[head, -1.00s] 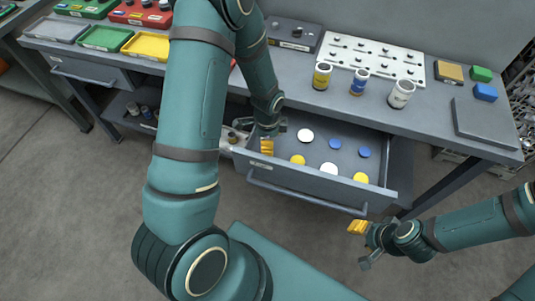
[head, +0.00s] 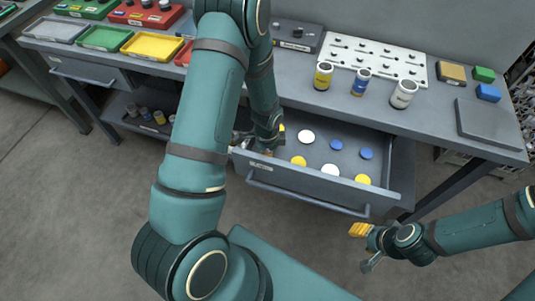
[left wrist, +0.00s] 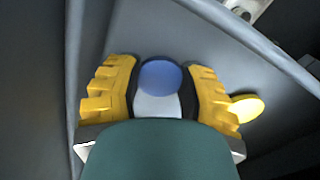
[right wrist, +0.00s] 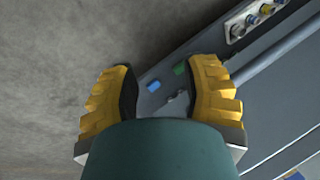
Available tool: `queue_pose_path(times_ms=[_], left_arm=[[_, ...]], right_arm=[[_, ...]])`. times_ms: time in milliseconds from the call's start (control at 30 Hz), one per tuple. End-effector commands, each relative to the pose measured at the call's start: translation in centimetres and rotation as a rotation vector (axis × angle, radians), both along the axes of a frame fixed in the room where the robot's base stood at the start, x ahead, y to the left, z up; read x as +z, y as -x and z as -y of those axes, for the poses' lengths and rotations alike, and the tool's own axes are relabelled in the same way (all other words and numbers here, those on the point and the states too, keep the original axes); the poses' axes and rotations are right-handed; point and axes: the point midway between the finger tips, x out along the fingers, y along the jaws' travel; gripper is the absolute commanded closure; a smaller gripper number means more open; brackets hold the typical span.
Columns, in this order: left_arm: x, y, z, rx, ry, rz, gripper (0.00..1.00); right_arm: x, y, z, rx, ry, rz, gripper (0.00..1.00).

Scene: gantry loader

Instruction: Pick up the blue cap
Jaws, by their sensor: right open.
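Two blue caps, a nearer one (head: 336,144) and one further right (head: 367,153), lie in the open drawer (head: 310,190). My left gripper (head: 275,141) is low at the drawer's left end, left of the white cap (head: 307,137). Its yellow fingers are apart. In the left wrist view, a blue cap (left wrist: 160,77) shows between the fingers (left wrist: 160,95), with a pale surface just below it in the picture; I cannot tell whether they touch. A yellow cap (left wrist: 245,108) lies outside the right finger. My right gripper (head: 358,243) is open and empty, away from the drawer.
Another white cap (head: 330,170) and yellow caps (head: 299,160) (head: 362,180) lie along the drawer's front. The drawer walls are close around my left gripper. Jars (head: 323,76) and a white board (head: 375,60) stand on the bench above. Floor in front is clear.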

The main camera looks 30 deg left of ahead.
Motion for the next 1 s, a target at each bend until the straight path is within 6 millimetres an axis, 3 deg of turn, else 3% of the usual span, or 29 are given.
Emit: queue_pose_path(times_ms=[367,567,767,1000], left_arm=[[0.2,0.0,0.0,0.0,0.0,0.0,0.76],[1.7,0.0,0.0,0.0,0.0,0.001,0.76],[5.3,-0.1,0.0,0.0,0.001,0.005,0.76],[11.0,-0.1,0.0,0.0,0.001,0.005,0.76]], right_arm=[[0.0,0.0,0.0,0.0,0.0,0.0,0.54],[0.5,0.1,0.0,0.001,0.0,-0.002,0.54],[1.4,0.2,0.0,0.001,-0.001,-0.006,0.54],[2.8,0.5,-0.1,0.002,-0.003,-0.012,0.54]])
